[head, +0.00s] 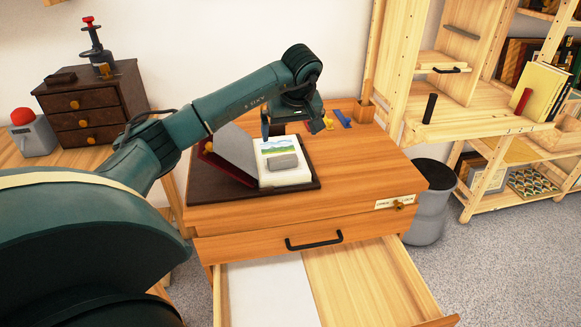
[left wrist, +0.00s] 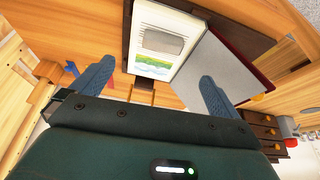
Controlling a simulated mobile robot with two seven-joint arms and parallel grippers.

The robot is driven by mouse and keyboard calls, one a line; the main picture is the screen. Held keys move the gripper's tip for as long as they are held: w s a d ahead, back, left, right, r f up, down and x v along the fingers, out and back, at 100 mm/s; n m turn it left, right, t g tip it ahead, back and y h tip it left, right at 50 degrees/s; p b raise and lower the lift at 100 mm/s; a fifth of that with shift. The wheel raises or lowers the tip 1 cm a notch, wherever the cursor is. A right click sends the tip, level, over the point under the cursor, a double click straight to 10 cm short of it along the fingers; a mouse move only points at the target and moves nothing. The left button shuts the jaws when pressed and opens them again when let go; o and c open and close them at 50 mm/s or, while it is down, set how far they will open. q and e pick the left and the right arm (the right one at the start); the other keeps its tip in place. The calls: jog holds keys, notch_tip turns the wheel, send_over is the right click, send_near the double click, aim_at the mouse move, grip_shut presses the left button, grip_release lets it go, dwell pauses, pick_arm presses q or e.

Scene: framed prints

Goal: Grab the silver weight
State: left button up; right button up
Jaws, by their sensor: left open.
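The silver weight (head: 283,162) is a grey rounded block lying on a white sheet with a landscape print (head: 277,146), in an open folder or box on a dark mat on the wooden cabinet. In the left wrist view the weight (left wrist: 163,41) lies on the same print (left wrist: 155,66), beyond the fingertips. My left gripper (head: 291,126) is above the far side of the print, apart from the weight. Its two blue-grey fingers (left wrist: 157,76) are spread with nothing between them. My right gripper is not in view.
A grey flap (head: 232,147) stands tilted left of the print. Small blue and yellow items (head: 342,118) lie behind on the cabinet top. An open drawer (head: 365,283) juts out in front. Shelves (head: 470,120) stand right. The right part of the cabinet top is clear.

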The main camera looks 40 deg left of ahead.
pick_arm(q)
send_over(283, 159)
jog(key=s+d, duration=0.1)
jog(key=d, duration=0.2)
jog(key=f, duration=0.6)
jog(key=shift+s+a+f, duration=0.1)
jog(key=shift+a+f, duration=0.1)
jog(key=x, duration=0.5)
jog(key=shift+a+f+b, duration=0.3)
jog(key=shift+b, duration=0.05)
jog(key=shift+c, duration=0.6)
jog(key=shift+r, duration=0.15)
jog(key=c, duration=1.1)
